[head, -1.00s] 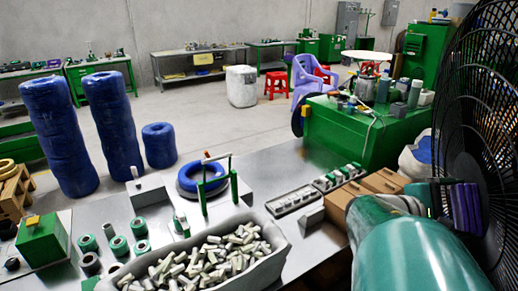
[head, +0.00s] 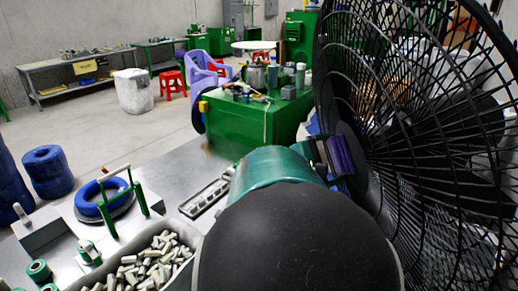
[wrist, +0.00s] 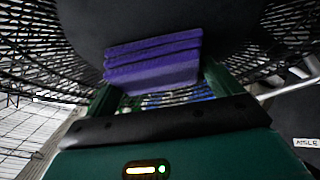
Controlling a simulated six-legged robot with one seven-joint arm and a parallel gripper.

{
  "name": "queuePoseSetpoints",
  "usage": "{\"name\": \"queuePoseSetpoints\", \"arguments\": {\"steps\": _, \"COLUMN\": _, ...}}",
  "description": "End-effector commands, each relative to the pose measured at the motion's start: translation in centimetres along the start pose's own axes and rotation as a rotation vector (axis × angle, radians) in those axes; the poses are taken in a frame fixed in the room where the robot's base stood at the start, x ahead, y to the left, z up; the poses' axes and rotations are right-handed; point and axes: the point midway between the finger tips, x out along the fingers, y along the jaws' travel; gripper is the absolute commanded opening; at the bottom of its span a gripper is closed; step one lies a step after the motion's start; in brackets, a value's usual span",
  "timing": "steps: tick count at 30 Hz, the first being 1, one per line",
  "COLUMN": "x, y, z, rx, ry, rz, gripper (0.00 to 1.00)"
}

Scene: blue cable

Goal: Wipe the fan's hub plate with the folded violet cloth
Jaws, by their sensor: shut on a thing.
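The folded violet cloth (head: 341,154) is held between the fingers of my gripper (head: 325,158). In the wrist view the cloth (wrist: 152,60) shows as stacked violet layers between the two green fingers of my gripper (wrist: 155,90). The fan's hub plate (wrist: 230,25) is the broad dark disc behind the cloth. In the head view the hub plate (head: 364,165) shows edge-on, just right of the cloth. The cloth lies at or very close to the plate; contact cannot be told for sure. My arm hides part of the bench below.
The black wire fan cage (head: 430,110) fills the right side around the hub. A grey bin of metal pieces (head: 185,235), a blue ring (head: 100,198) and a slotted tray (head: 205,198) are on the bench. A green cabinet (head: 250,120) stands behind.

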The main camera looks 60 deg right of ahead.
Motion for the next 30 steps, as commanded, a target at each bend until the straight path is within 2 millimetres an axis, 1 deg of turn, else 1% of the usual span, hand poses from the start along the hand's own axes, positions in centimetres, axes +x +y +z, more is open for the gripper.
{"name": "queuePoseSetpoints", "arguments": {"steps": 6, "x": 0.1, "y": 0.0, "z": 0.1, "rx": 0.002, "ry": -0.003, "rz": -0.001, "gripper": 0.72}}
{"name": "queuePoseSetpoints", "arguments": {"steps": 9, "x": -0.2, "y": 0.0, "z": -0.1, "rx": 0.002, "ry": -0.002, "rz": 0.0, "gripper": 0.72}}
{"name": "queuePoseSetpoints", "arguments": {"steps": 24, "x": -4.2, "y": 0.0, "z": -2.5, "rx": 0.0, "ry": 0.001, "rz": 0.001, "gripper": 0.72}}
{"name": "queuePoseSetpoints", "arguments": {"steps": 30, "x": -5.2, "y": 0.0, "z": -3.0, "rx": 0.0, "ry": 0.001, "rz": 0.0, "gripper": 0.72}}
